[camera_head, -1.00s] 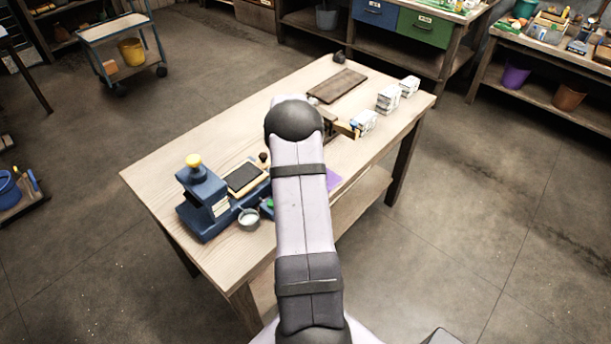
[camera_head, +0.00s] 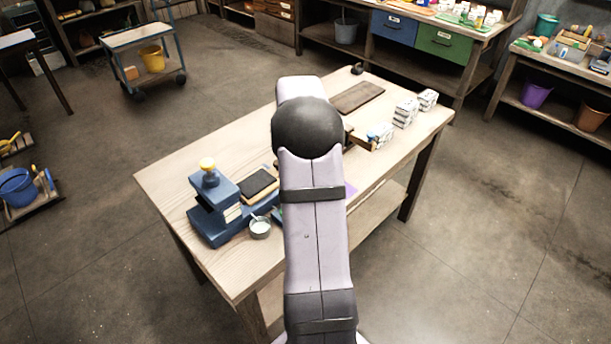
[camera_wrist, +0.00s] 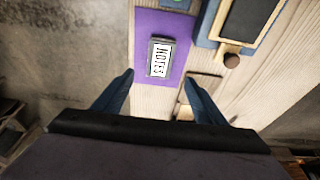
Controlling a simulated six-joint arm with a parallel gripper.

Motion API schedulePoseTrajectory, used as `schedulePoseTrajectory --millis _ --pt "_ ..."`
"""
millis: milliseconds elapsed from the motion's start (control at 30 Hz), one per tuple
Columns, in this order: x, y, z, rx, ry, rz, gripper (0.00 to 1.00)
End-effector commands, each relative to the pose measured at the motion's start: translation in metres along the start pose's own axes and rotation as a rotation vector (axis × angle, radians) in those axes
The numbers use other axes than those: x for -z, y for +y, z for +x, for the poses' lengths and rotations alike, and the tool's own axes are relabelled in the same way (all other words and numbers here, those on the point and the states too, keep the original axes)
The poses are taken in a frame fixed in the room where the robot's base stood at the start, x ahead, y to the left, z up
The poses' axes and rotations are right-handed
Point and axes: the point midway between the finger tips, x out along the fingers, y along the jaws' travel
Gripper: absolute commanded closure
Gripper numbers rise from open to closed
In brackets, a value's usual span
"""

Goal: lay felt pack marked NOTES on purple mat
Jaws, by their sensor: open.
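The felt pack marked NOTES (camera_wrist: 161,58) lies on the purple mat (camera_wrist: 147,24) in the wrist view, with its label facing up. It appears flat, with bare mat around it. My gripper (camera_wrist: 158,80) is open and empty, its two blue fingers spread apart below the pack in the picture. The pack is clear of both fingers. The gripper itself is hidden there.
On the wooden table (camera_head: 165,185) stand a blue stamp press (camera_head: 212,210), a small metal cup (camera_head: 260,228), a black pad (camera_head: 258,183) and a brown board (camera_head: 357,97). Several white packs (camera_head: 405,112) stand along the right edge. The table's left part is clear.

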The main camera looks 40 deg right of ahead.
Motion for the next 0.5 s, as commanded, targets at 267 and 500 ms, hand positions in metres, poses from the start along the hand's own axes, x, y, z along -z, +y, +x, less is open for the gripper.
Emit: schedulePoseTrajectory --millis 267,500 --pt "-0.024 -0.004 -0.009 0.011 -0.015 -0.086 0.35" --pt "-0.134 -0.002 -0.041 0.064 -0.080 -0.487 0.35"
